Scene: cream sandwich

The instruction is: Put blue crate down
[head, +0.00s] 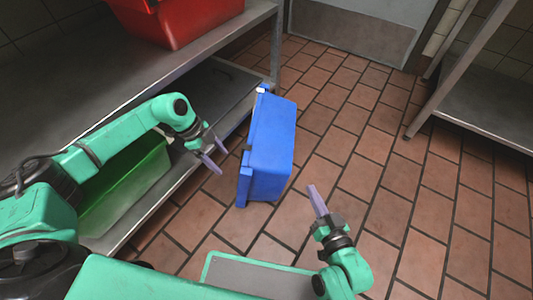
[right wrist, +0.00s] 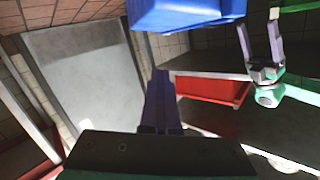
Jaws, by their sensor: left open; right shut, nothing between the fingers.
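The blue crate (head: 272,145) is tipped on its side over the tiled floor in the head view, with its rim toward the shelf on the left. I cannot tell how firmly it rests on the floor. Part of it shows at the top of the right wrist view (right wrist: 185,12). My left gripper (head: 216,155) is open, left of the crate and apart from it; it also shows in the right wrist view (right wrist: 262,45). My right gripper (head: 314,192) is shut and empty, to the lower right of the crate, not touching it.
A red crate (head: 185,22) stands on the steel table (head: 90,85) at left. A green crate (head: 125,185) sits on the lower shelf below. Another steel rack (head: 480,110) stands at right. Tiled floor (head: 370,150) between is clear. A grey door (head: 355,35) is at the back.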

